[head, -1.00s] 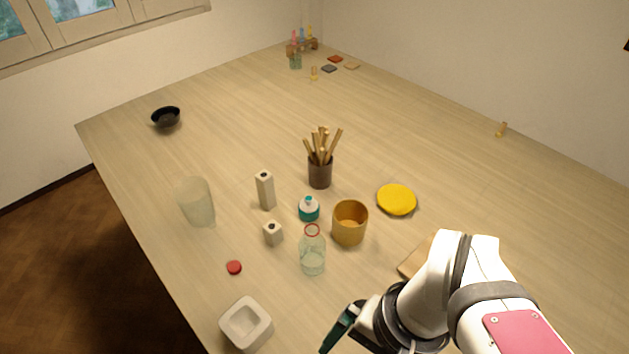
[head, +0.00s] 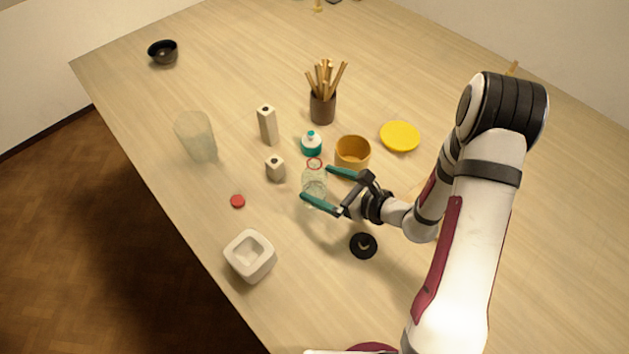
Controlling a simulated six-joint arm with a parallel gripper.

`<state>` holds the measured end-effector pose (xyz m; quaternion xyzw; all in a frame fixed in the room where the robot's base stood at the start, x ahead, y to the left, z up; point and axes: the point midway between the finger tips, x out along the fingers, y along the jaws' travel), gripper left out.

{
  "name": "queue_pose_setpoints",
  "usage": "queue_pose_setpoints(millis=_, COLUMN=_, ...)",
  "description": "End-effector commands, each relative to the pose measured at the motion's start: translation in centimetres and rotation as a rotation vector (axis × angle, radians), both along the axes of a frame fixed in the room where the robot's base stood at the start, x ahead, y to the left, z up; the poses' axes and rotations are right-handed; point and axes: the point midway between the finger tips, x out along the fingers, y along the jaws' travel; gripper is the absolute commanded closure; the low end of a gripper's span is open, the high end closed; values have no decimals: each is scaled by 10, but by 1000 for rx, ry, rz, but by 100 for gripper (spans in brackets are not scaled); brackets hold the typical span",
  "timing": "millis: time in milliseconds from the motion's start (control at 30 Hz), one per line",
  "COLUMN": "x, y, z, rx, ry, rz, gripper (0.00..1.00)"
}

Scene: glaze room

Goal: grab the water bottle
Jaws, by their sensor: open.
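The water bottle (head: 313,181) is a clear, pale green bottle with a red ring at its mouth. It stands upright on the table, near the middle of the head view. My gripper (head: 315,183) is open, with its two teal fingers reaching in from the right. One finger is at the bottle's right side and the other is at its near side, low down. The bottle shows between the fingertips. I cannot tell whether either finger touches it. The near finger covers part of the bottle's base.
Close behind the bottle stand an ochre cup (head: 352,153) and a teal-and-white small bottle (head: 311,145). A small beige block (head: 275,168) is to the left. A red cap (head: 237,201), a white square dish (head: 250,257) and a black disc (head: 363,245) lie nearer.

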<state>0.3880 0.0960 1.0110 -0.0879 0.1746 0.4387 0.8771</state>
Motion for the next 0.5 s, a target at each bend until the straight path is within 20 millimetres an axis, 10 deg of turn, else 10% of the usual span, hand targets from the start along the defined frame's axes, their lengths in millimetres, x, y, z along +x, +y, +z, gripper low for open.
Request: queue_pose_setpoints(millis=500, x=32, y=48, z=-22, rx=1, ry=0, rz=1, gripper=0)
